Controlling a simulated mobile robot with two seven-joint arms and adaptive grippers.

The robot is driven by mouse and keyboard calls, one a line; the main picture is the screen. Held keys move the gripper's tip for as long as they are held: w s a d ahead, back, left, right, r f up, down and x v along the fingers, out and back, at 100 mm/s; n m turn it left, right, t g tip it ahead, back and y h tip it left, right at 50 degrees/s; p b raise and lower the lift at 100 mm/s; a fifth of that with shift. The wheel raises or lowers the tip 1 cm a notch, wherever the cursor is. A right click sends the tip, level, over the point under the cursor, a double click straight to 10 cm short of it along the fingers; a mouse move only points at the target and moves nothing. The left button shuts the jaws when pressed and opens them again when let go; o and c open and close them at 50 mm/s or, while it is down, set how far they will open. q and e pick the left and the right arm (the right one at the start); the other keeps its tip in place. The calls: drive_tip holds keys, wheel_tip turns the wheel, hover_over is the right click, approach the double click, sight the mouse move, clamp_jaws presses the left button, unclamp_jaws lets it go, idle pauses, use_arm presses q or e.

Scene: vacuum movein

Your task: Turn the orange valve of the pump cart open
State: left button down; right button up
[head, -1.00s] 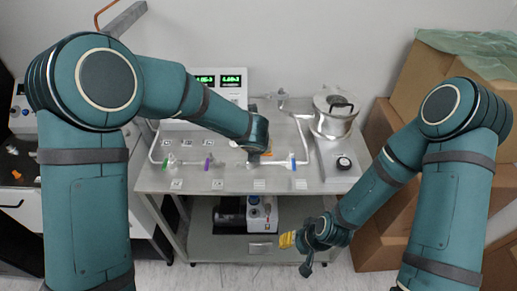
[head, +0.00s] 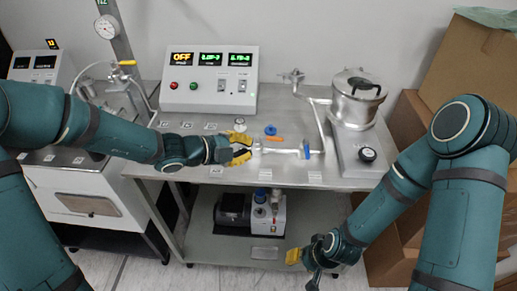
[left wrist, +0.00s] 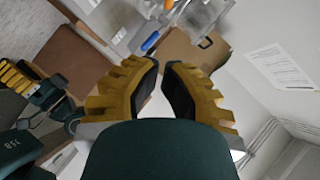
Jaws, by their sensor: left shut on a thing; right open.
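A short orange handle (head: 274,139), apparently the orange valve, shows on the top just right of my left gripper (head: 250,150). Orange and blue parts (left wrist: 150,42) show beyond the fingertips in the left wrist view. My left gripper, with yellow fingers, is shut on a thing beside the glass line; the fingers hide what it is. My right gripper (head: 302,265) is open and empty, low in front of the cart. My left arm covers the left part of the line.
A blue-handled valve (head: 306,148) and a blue knob (head: 270,130) are close to my left gripper. A metal pot (head: 357,98) stands right, a display box (head: 210,80) behind. A pump (head: 266,210) sits on the lower shelf. Boxes (head: 480,70) crowd the right side.

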sight(269, 139)
use_arm(q)
drive_tip(key=b+x, duration=0.3)
drive_tip(key=x, duration=0.6)
drive_tip(key=shift+w+d+f, duration=0.15)
drive_tip(key=shift+d+f, duration=0.05)
drive_tip(key=shift+f, duration=0.1)
drive_tip(key=shift+w+f+b, duration=0.15)
drive_tip(key=shift+w+f, duration=0.1)
drive_tip(key=shift+w, duration=0.25)
drive_tip(key=shift+w+f+b, duration=0.15)
drive_tip(key=shift+w+f, duration=0.15)
drive_tip(key=shift+w, duration=0.2)
drive_tip(key=shift+w+f, duration=0.3)
drive_tip(key=shift+w, duration=0.2)
drive_tip(key=shift+w+d+p, duration=0.15)
drive_tip(key=shift+w+p, duration=0.4)
drive_tip(key=shift+p, duration=0.3)
drive_tip(key=shift+w+f, duration=0.1)
drive_tip(key=shift+f, duration=0.15)
drive_tip(key=shift+s, duration=0.2)
